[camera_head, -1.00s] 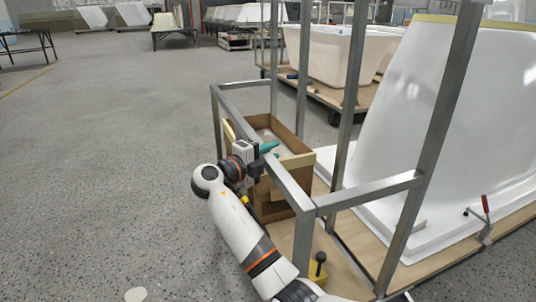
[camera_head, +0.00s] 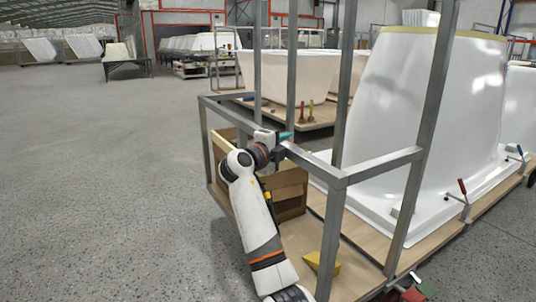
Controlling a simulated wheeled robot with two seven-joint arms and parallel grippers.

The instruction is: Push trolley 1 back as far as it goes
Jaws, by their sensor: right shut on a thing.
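The trolley in front of me has a grey metal frame (camera_head: 317,170) and a plywood deck (camera_head: 350,266). I see no number on it, so I cannot tell from a label that it is trolley 1. My right gripper (camera_head: 281,141) is shut on the top side rail of this frame, near its far left corner. My arm reaches up to it from the bottom of the view. The fingertips are small and partly hidden at the rail. My left gripper is not in view.
An open cardboard box (camera_head: 286,190) and a yellow wedge (camera_head: 322,263) are on the deck. A large white tub shell (camera_head: 420,130) stands to the right, with a red-handled clamp (camera_head: 463,188) by its edge. Another trolley with white tubs (camera_head: 302,78) stands behind. The floor at left is clear.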

